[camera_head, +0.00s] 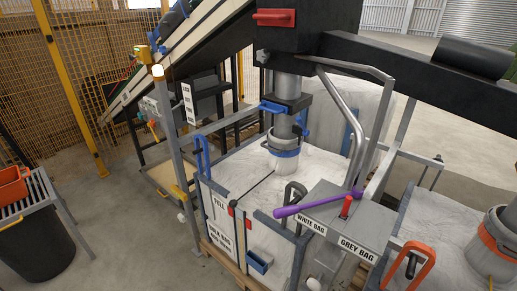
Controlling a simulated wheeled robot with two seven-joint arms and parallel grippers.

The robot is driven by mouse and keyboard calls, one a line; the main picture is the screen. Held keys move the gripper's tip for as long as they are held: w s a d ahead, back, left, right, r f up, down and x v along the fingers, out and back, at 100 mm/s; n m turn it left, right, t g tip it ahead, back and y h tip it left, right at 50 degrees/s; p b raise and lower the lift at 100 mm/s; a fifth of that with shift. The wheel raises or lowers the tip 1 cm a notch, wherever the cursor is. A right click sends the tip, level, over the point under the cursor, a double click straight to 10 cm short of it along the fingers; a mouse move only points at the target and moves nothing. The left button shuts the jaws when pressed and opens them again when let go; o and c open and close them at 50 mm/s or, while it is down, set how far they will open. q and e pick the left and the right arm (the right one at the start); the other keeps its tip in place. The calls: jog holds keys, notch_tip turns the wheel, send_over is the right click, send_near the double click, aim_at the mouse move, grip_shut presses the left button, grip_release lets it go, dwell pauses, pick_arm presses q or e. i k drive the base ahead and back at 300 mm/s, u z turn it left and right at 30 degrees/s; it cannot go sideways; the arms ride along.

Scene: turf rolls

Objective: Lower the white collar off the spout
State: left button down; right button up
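A grey vertical spout (285,124) comes down from the dark machine head above the white bulk bag (240,170). A white collar (283,163) with a blue band is around the spout's lower end, at the top of the bag. A grey rim shows above the band. Whether the collar is fastened to the spout cannot be told at this size. A dark block (288,103) with a blue handle (271,107) sits on the spout above the collar. Neither of my grippers is in view.
A control box (335,225) with a purple lever (320,204), a red knob (346,206) and bag labels stands in front. Bent grey rails (352,120) rise right of the spout. A second, orange-banded collar (492,250) is at far right. The left floor has open room.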

aim_at(282, 143)
jog(key=z, duration=0.05)
jog(key=k, duration=0.65)
jog(key=u, duration=0.6)
jog(key=i, duration=0.45)
jog(key=u, duration=0.75)
jog(key=i, duration=1.3)
jog(key=z, duration=0.65)
